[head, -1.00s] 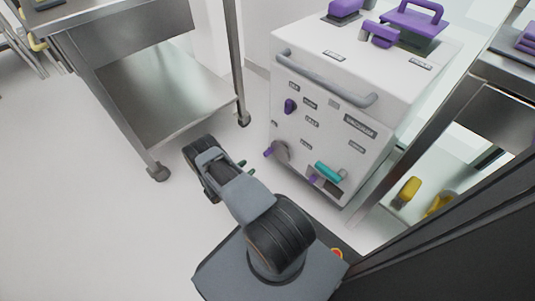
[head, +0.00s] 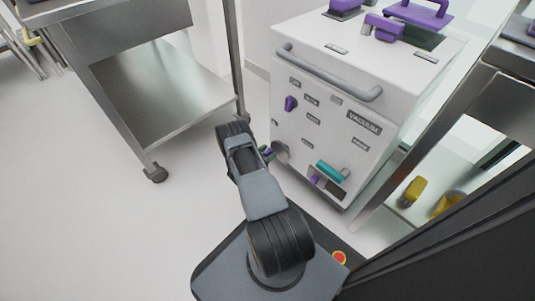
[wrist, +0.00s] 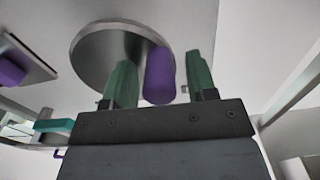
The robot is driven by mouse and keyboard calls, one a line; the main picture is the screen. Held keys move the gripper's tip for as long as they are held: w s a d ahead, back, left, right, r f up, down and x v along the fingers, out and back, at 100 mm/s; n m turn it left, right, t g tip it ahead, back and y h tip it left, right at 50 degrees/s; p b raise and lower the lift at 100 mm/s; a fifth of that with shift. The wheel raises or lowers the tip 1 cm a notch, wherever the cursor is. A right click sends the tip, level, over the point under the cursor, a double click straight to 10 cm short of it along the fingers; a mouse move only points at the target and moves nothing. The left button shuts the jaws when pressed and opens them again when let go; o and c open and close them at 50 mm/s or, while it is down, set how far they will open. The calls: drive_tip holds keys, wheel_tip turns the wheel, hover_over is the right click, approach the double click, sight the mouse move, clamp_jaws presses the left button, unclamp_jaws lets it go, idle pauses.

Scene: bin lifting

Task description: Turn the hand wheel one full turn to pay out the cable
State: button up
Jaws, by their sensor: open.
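The hand wheel (head: 282,153) is a grey metal disc low on the front of the white cabinet. Its purple crank handle shows in the wrist view (wrist: 159,78), sticking out from the rim of the disc (wrist: 95,55). My gripper (wrist: 162,75) is open, with one green finger on each side of the purple handle. The handle looks nearer the left finger; I cannot tell whether they touch. In the head view my arm partly hides the gripper and the handle. No cable can be made out.
The white cabinet (head: 330,72) also carries a grey bar handle, a purple knob (head: 290,103) and a teal handle (head: 331,171) right of the wheel. A steel cart (head: 165,95) stands at left. A dark frame is close at right. Floor at left is clear.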

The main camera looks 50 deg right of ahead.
drive_tip(key=shift+c, duration=0.2)
drive_tip(key=c, duration=0.9)
drive_tip(key=shift+f, duration=0.1)
